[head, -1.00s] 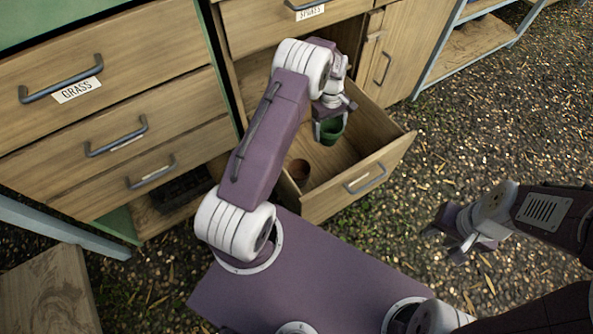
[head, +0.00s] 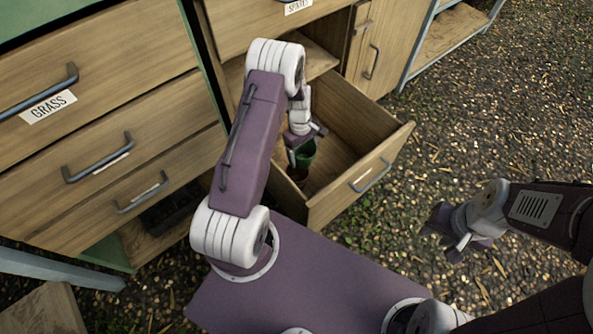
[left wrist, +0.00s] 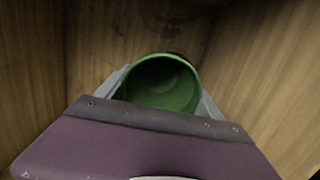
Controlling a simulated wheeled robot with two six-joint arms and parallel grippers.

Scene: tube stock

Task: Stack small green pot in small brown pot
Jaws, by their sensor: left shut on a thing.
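The small green pot (head: 305,155) is held in my left gripper (head: 302,150), inside the open drawer. In the left wrist view the green pot (left wrist: 163,84) sits between the two fingers, its open mouth facing the camera. The small brown pot (head: 298,174) stands on the drawer floor at the left, just below the green pot and partly hidden by it. A thin reddish-brown edge of the brown pot (left wrist: 183,55) shows behind the green rim. I cannot tell whether the pots touch. My right gripper (head: 455,240) hangs over the gravel; its fingers are unclear.
The open drawer (head: 365,180) has wooden walls close around the left gripper; its right part is bare. A metal-framed shelf (head: 450,35) is at the back right. Gravel ground lies open at right.

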